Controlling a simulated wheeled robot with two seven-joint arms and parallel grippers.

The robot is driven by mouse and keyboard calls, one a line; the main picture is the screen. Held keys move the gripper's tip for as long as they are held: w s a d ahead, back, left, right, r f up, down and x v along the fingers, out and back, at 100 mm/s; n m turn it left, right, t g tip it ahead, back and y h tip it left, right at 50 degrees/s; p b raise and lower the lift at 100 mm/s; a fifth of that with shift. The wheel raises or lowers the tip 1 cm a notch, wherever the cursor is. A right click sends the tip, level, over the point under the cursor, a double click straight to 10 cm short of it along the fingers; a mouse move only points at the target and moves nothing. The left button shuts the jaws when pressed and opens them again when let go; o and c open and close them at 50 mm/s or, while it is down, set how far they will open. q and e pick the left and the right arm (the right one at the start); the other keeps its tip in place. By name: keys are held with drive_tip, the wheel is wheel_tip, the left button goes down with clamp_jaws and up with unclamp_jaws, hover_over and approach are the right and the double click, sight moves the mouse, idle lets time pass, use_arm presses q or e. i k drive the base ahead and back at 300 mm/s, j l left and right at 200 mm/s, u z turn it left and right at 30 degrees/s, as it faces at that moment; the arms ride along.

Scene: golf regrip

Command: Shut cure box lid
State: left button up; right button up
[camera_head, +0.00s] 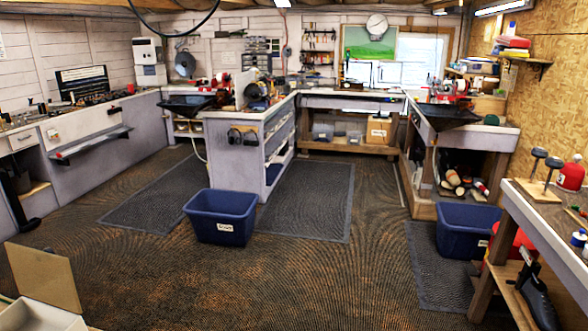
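A tan cardboard-coloured box (40,318) is at the bottom left corner, cut off by the lower edge of the picture. I take it to be the cure box. Its lid (45,278) stands raised at the back of the box, leaning slightly back, so the box is open. The inner face of the lid and the pale inside of the box show. What the box holds and its front are out of the picture. Neither of my grippers shows in this view.
A blue bin (220,218) stands on the floor mid-picture; another blue bin (466,230) stands at the right. A wooden bench (550,232) with tools runs along the right edge. Floor between the box and the middle bin is clear.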

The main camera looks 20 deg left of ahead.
sight(47, 277)
drive_tip(key=i+u, duration=0.4)
drive_tip(key=i+l+u, duration=0.15)
drive_tip(key=i+u, duration=0.25)
drive_tip(key=i+l+u, duration=0.25)
drive_tip(key=u, duration=0.15)
drive_tip(key=i+l+u, duration=0.1)
drive_tip(key=u, duration=0.3)
drive_tip(key=i+l+u, duration=0.15)
drive_tip(key=u, duration=0.2)
drive_tip(key=i+l+u, duration=0.2)
drive_tip(key=u, duration=0.2)
drive_tip(key=i+l+u, duration=0.15)
drive_tip(key=u, duration=0.25)
drive_tip(key=i+l+u, duration=0.2)
drive_tip(key=u, duration=0.25)
drive_tip(key=i+l+u, duration=0.15)
drive_tip(key=l+u, duration=0.3)
drive_tip(key=i+l+u, duration=0.1)
drive_tip(key=l+u, duration=0.35)
drive_tip(key=k+j+z, duration=0.2)
drive_tip(key=z, duration=0.2)
drive_tip(key=j, duration=0.15)
